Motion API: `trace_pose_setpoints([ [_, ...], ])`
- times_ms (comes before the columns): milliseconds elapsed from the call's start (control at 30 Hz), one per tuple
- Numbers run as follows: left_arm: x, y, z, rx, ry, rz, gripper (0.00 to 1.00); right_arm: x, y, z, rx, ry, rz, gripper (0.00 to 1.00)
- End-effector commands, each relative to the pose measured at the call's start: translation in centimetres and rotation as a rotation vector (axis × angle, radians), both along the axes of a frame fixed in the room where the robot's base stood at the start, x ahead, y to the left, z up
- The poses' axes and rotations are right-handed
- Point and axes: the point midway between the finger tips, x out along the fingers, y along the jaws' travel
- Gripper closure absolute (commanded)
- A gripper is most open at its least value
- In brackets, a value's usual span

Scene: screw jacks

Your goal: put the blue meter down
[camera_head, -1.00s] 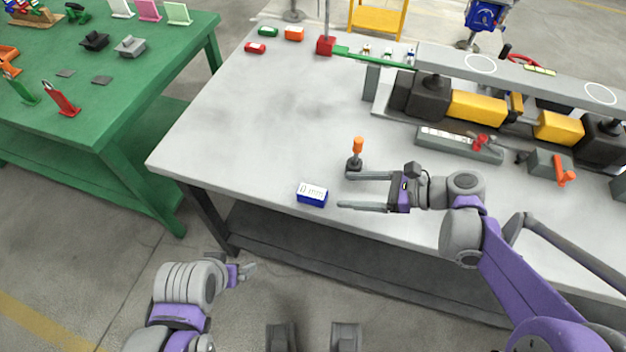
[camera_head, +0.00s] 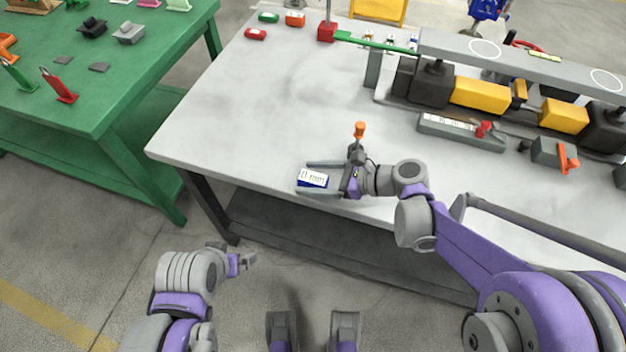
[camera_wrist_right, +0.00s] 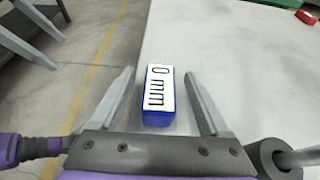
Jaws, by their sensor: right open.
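The blue meter (camera_head: 313,178) is a small blue block with a white face reading "0 mm". It rests on the grey table near its front edge. My right gripper (camera_head: 304,178) is open, with one finger on either side of the meter. In the right wrist view the meter (camera_wrist_right: 160,98) lies between the open fingers (camera_wrist_right: 159,74), with visible gaps on both sides. My left gripper (camera_head: 250,261) hangs in front of the table, away from the meter; its jaw opening is too small to make out.
An orange-handled tool (camera_head: 359,131) stands right behind my right gripper. A grey gauge with a red knob (camera_head: 460,130) and a long machine with yellow blocks (camera_head: 480,94) fill the table's right. The table's left middle (camera_head: 250,110) is clear. A green table (camera_head: 140,75) stands at left.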

Motion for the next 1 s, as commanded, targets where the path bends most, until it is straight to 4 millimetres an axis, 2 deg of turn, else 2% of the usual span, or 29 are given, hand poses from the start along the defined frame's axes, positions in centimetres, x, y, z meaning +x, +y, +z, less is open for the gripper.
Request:
trace_pose_setpoints([
  [67,0.0,0.0,0.0,0.000,0.000,0.000,0.00,0.0,0.0,0.0,0.000,0.000,0.000,0.20],
  [100,0.0,0.0,0.0,0.000,0.000,0.000,0.00,0.0,0.0,0.0,0.000,0.000,0.000,0.24],
  [533,0.0,0.0,0.0,0.000,0.000,0.000,0.00,0.0,0.0,0.0,0.000,0.000,0.000,1.00],
  [867,0.0,0.0,0.0,0.000,0.000,0.000,0.00,0.0,0.0,0.1,0.001,0.000,0.000,1.00],
  [1000,0.0,0.0,0.5,0.000,-0.001,0.000,0.00,0.0,0.0,1.4,0.001,-0.001,0.000,1.00],
])
